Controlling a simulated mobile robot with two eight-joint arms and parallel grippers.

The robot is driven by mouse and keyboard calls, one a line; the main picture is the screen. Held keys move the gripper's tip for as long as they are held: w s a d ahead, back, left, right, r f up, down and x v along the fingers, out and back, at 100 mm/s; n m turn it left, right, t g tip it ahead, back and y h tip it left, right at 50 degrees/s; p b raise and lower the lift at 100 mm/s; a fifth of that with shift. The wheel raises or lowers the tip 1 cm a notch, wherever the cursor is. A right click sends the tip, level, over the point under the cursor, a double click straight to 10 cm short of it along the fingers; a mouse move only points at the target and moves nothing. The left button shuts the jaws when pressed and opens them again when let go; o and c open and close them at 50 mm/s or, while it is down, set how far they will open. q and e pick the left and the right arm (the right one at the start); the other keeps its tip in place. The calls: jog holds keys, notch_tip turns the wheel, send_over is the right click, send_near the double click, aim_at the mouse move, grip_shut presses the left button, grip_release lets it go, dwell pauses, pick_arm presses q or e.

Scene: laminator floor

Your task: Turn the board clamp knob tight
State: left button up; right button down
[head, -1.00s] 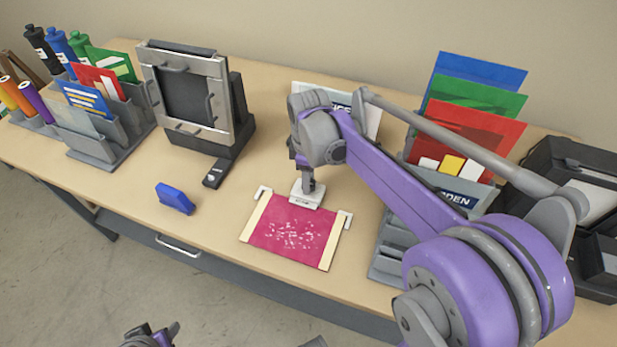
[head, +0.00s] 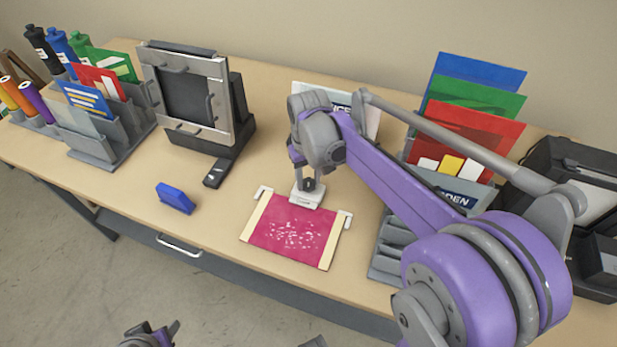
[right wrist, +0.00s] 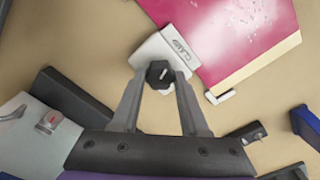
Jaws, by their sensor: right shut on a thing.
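The board clamp (head: 305,198) is a small white block at the back edge of a magenta board (head: 290,238) on the table. Its dark knob (head: 309,184) stands on top; the right wrist view also shows the knob (right wrist: 158,74), faceted with a pale line on it. My right gripper (right wrist: 158,80) comes from above, with one finger on each side of the knob, shut on it. In the head view this gripper (head: 308,181) is partly covered by its own wrist. Part of my left gripper (head: 152,336) shows at the bottom edge; its fingers cannot be made out.
A blue block (head: 175,197) lies left of the board. A grey press-like frame (head: 187,95) stands behind it. A rack with coloured folders (head: 465,130) and dark equipment (head: 580,190) stand right. Bare table lies between the blue block and the board.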

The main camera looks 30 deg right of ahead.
aim_at(309, 182)
jog(key=shift+m, duration=2)
jog(key=shift+c, duration=2.1)
grip_release()
jog(key=shift+r, duration=0.1)
notch_tip(309, 182, up, 11)
jog(key=shift+f+p, duration=0.2)
jog(key=shift+p, duration=0.25)
